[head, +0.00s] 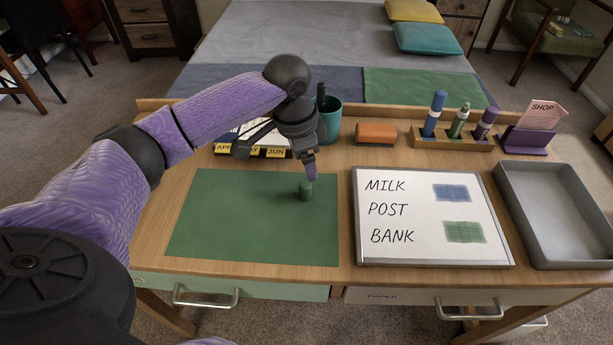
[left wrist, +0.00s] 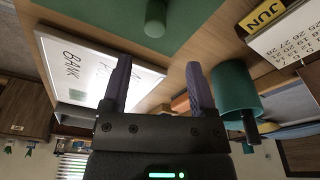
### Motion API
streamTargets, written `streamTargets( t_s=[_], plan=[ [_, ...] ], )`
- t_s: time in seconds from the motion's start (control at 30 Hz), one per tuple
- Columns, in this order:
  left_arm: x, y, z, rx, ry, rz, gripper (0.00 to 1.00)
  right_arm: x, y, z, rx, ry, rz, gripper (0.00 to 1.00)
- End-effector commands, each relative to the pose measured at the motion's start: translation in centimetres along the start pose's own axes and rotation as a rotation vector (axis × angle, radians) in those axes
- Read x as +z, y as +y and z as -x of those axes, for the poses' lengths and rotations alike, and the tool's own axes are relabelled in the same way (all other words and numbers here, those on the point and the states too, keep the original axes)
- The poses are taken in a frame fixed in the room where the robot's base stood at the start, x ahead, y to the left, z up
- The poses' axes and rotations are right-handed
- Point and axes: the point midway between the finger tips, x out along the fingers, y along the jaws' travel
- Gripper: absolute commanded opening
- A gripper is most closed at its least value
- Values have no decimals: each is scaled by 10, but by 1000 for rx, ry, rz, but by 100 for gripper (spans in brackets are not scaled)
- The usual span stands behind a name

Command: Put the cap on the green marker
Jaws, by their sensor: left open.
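The green cap (head: 306,191) stands on the green blotter (head: 215,215) near its right side. It shows as a green cylinder (left wrist: 155,18) at the top of the left wrist view. The green marker (head: 459,121) stands upright in the wooden holder (head: 466,142), between a blue marker (head: 435,112) and a purple marker (head: 485,123). It has a narrow, pale top and looks uncapped. My left gripper (head: 311,171) is just above and behind the cap. In the left wrist view its two fingers (left wrist: 158,85) are spread with nothing between them. My right gripper is out of view.
A whiteboard (head: 416,213) lies right of the blotter, with a grey tray (head: 553,205) beyond it. An orange block (head: 376,133), a teal cup (head: 332,121) and a calendar (head: 226,150) stand along the back. A purple card stand (head: 526,141) is right of the holder. The blotter's left part is clear.

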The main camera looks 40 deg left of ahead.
Motion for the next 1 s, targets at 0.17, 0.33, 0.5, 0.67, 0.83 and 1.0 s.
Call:
streamTargets(
  t_s=[0.17,0.33,0.5,0.67,0.83,1.0],
  plan=[
    [6,2,-36,2,-3,1,75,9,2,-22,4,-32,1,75],
    [15,7,-71,3,-4,1,75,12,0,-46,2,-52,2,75],
    [13,6,-73,-1,0,1,75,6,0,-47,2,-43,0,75],
    [13,6,-72,-2,1,1,58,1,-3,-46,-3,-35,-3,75],
    [13,6,-72,-1,1,1,22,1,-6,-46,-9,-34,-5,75],
    [13,6,-72,-1,1,1,0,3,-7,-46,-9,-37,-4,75]
  ],
)
